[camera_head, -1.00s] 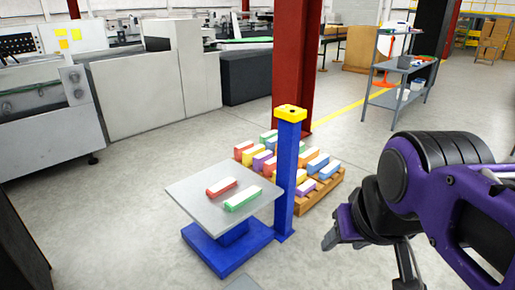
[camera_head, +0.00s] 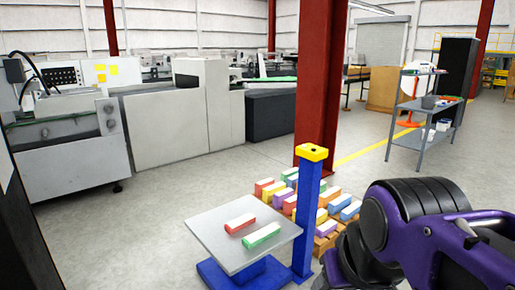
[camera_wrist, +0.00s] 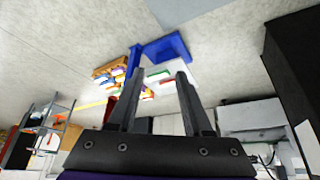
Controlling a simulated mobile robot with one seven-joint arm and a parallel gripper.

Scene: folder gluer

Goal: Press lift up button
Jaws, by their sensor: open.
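The lift has a blue post (camera_head: 307,215) with a yellow control box (camera_head: 313,153) on top; a small dark button spot shows on the box's upper face. Its grey platform (camera_head: 205,222) carries a red-and-white box (camera_head: 240,223) and a green-and-white box (camera_head: 261,236). The blue base (camera_head: 240,275) is partly cut off by the frame. My gripper (camera_wrist: 160,73) is open and empty in the wrist view, its two fingers apart. There the lift appears upside down beyond the fingers, apart from them. The yellow box cannot be made out there.
A pallet of coloured boxes (camera_head: 345,207) stands behind the post, near a red column (camera_head: 321,90). A grey shelf cart (camera_head: 425,115) is at the right. Large machines (camera_head: 180,130) line the left. The floor between is clear.

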